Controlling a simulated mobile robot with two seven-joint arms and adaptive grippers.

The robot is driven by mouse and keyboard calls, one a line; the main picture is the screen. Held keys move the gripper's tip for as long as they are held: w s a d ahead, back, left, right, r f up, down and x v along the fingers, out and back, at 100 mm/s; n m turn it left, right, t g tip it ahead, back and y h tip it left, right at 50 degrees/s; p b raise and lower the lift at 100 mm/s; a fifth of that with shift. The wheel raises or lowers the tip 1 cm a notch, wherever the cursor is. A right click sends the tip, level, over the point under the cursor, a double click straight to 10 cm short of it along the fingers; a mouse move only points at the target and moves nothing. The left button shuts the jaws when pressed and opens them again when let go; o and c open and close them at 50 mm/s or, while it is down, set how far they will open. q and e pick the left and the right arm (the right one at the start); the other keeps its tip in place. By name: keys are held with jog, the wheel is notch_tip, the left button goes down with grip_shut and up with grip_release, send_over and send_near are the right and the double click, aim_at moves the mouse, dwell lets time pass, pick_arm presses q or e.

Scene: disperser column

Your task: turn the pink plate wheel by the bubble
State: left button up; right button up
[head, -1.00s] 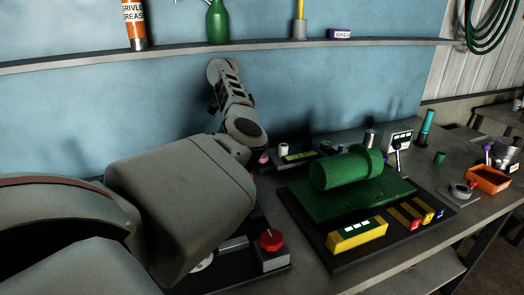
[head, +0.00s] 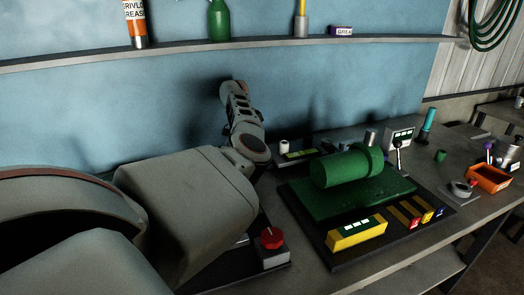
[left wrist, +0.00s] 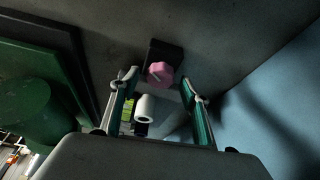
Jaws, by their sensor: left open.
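The pink plate wheel (left wrist: 159,73) shows in the left wrist view as a lobed knob on a dark square block. The bubble, a yellow-green vial (head: 300,154), lies on a dark base behind the green machine; it also shows in part in the left wrist view (left wrist: 127,110). My left gripper (left wrist: 162,82) is open and empty, its fingertips on either side of the pink wheel in the picture. I cannot tell whether they touch it. In the head view my left arm hides the pink wheel and the gripper. My right gripper is not in view.
A white cylinder (left wrist: 145,107) stands near the bubble. The green machine (head: 345,170) sits on a dark base to the right of my arm. A red knob (head: 271,238) on a grey box is near the front. The blue wall (head: 120,110) rises behind.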

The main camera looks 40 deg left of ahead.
pick_arm(q)
jog(key=shift+f, duration=0.15)
jog(key=c, duration=1.1)
jog(key=shift+w+m+b, duration=0.1)
jog(key=shift+m+b, duration=0.2)
jog(key=shift+b, duration=0.25)
jog(key=m+b, duration=0.1)
jog(key=b, duration=0.1)
jog(key=m+h+b, duration=0.1)
jog(key=m+b, duration=0.1)
jog(key=shift+a+f+g, duration=0.1)
jog(key=shift+f+g, duration=0.15)
jog(key=shift+g, duration=0.05)
jog(key=shift+r+m+b, duration=0.2)
jog(key=shift+m+b, duration=0.3)
jog(key=shift+b, duration=0.25)
jog(key=shift+r, duration=0.1)
